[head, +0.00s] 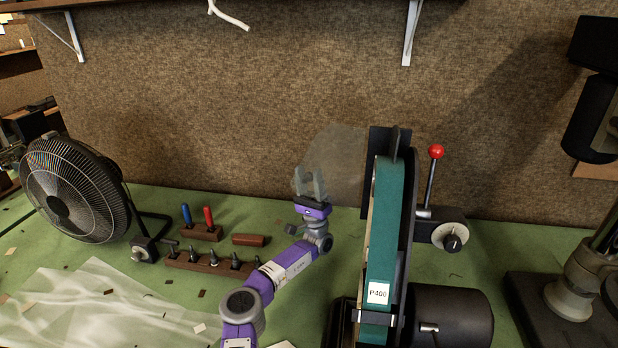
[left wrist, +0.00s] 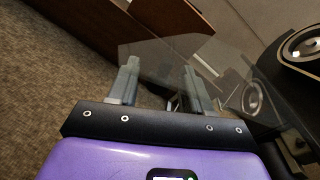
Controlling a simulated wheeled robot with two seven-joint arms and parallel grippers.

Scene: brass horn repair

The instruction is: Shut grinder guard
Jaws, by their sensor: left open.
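The grinder (head: 382,235) is a tall belt machine with a green belt and a P400 label, right of centre in the head view. Its guard (head: 343,150) looks like a clear, faintly grey panel standing out to the left of the belt's upper part. My left gripper (head: 310,180) is open, fingers pointing up, in front of the panel's lower left part. In the left wrist view the clear panel (left wrist: 168,52) shows beyond and between the open fingers (left wrist: 159,72). I cannot tell whether they touch it. My right gripper is not in view.
A black fan (head: 75,190) stands at the left. A wooden rack (head: 212,263) with several small tools, red and blue-handled tools and a brown block (head: 250,240) lie left of my arm. A red-knobbed lever (head: 432,175) rises right of the belt. A shelf (head: 250,5) hangs above.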

